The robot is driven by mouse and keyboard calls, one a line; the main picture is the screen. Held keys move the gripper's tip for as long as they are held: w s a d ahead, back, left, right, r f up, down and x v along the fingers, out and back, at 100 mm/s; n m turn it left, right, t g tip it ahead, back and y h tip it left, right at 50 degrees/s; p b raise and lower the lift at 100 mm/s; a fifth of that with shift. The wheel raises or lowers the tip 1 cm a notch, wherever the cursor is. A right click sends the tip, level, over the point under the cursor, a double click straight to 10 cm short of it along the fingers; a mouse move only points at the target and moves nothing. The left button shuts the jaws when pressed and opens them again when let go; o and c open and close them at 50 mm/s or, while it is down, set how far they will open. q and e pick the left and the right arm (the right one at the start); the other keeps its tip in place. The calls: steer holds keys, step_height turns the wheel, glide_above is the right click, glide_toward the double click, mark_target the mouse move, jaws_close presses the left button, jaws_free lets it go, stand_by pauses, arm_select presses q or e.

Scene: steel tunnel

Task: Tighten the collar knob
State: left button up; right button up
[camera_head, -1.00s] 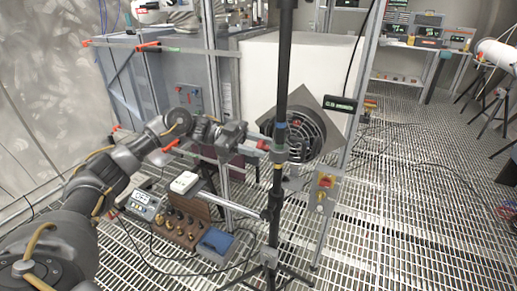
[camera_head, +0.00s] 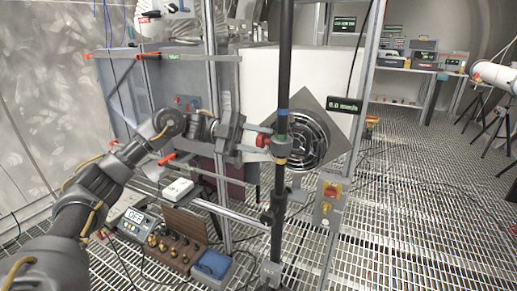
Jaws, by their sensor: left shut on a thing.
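A dark upright pole (camera_head: 282,60) stands in front of the round grille, with a collar (camera_head: 281,146) around it at grille height. A small red collar knob (camera_head: 263,140) shows at the collar's left side. My left gripper (camera_head: 261,143) reaches in from the left and is shut on the knob; its fingers partly hide it. My right gripper is not in view.
A second clamp (camera_head: 269,214) sits lower on the pole. A red-knobbed switch box (camera_head: 330,198) is at right.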

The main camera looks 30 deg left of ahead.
arm_select(q)
steer(key=shift+f+m, duration=0.1)
steer(key=shift+m, duration=0.3)
steer(key=shift+b, duration=0.35)
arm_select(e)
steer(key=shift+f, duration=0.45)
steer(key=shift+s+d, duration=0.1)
arm_select(q)
steer(key=shift+m, duration=0.3)
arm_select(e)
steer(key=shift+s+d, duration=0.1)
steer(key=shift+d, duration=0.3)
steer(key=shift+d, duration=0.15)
